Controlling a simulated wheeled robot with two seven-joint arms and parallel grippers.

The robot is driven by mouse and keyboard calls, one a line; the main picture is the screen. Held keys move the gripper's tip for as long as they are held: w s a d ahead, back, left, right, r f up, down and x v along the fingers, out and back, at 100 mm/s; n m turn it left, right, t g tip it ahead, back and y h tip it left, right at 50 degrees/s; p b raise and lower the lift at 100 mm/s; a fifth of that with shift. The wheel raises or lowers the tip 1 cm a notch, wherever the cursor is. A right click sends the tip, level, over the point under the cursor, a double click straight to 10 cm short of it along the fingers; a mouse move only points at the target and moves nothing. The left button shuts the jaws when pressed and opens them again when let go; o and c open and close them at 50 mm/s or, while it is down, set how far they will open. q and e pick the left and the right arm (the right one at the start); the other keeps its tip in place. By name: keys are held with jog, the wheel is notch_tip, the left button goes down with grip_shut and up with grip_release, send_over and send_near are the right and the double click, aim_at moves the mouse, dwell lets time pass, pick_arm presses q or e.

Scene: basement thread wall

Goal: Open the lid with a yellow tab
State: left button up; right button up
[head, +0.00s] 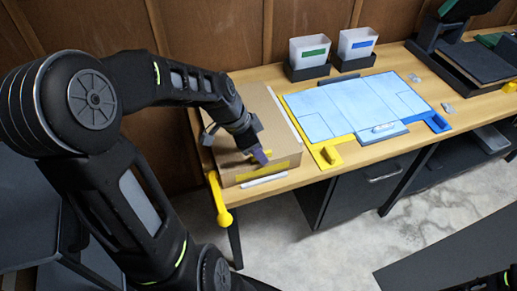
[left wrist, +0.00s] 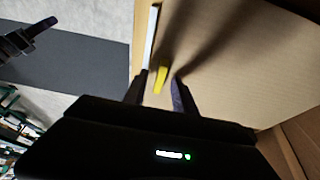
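A brown cardboard box (head: 285,150) stands on the left end of the desk, and its flat top lid looks closed. Yellow shows on its front side (head: 243,174), partly behind my arm. In the left wrist view the yellow tab (left wrist: 160,79) lies at the lid's edge. My left gripper (head: 261,156) is at the front of the box. In the left wrist view its two fingers (left wrist: 160,90) stand apart on either side of the tab, with a gap visible. A dark gripper-like part, perhaps my right one, shows at upper left there (left wrist: 35,35); its fingers are unclear.
A yellow lever-like handle (head: 222,212) hangs at the desk's left front corner. A white strip (head: 264,179) lies before the box. Wooden wall behind.

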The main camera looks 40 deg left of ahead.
pick_arm(q)
jog(key=shift+c, duration=0.4)
grip_shut()
dwell(1.0)
